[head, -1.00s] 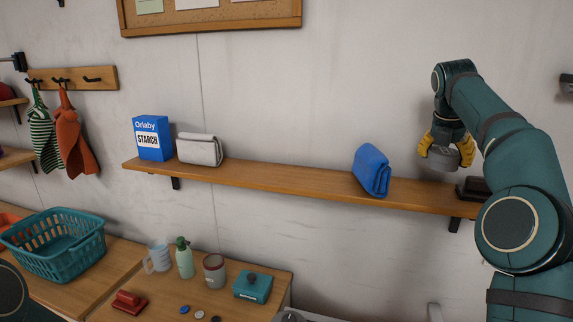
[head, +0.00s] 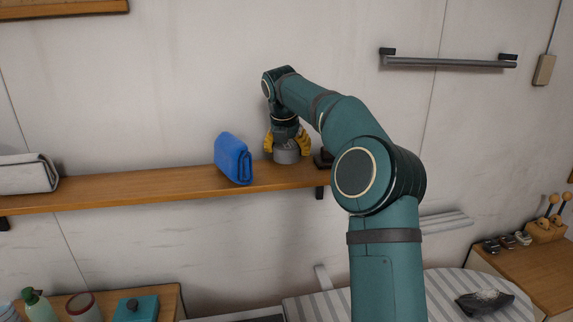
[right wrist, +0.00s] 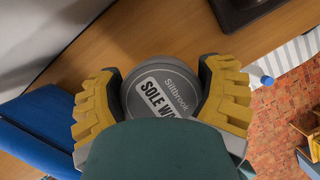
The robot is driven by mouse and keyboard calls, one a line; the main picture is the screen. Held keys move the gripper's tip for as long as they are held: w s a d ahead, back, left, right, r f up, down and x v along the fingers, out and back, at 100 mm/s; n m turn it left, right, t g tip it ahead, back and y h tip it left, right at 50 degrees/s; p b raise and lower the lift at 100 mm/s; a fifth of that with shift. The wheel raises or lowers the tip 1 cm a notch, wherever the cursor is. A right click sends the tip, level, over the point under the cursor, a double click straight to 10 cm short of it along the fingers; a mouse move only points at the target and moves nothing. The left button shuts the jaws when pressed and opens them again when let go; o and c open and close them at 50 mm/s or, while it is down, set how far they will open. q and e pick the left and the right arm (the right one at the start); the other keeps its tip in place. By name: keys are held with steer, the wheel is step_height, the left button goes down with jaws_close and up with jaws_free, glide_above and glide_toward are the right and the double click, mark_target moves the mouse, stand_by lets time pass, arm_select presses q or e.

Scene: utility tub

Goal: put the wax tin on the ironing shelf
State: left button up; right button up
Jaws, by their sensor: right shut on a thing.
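The fingers also flank the tin in the right wrist view (right wrist: 161,95). The long wooden wall shelf (head: 130,188) runs directly under the tin. The tin is upright, at or just above the shelf top; I cannot tell whether it touches. My left gripper is not in view.
A grey-white folded pouch (head: 27,173) is further left. A striped ironing board (head: 440,290) stands below.

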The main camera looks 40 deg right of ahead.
mark_target(288, 172)
steer(key=shift+f, duration=2.2)
steer(key=o, duration=1.1)
steer(key=v, duration=1.2)
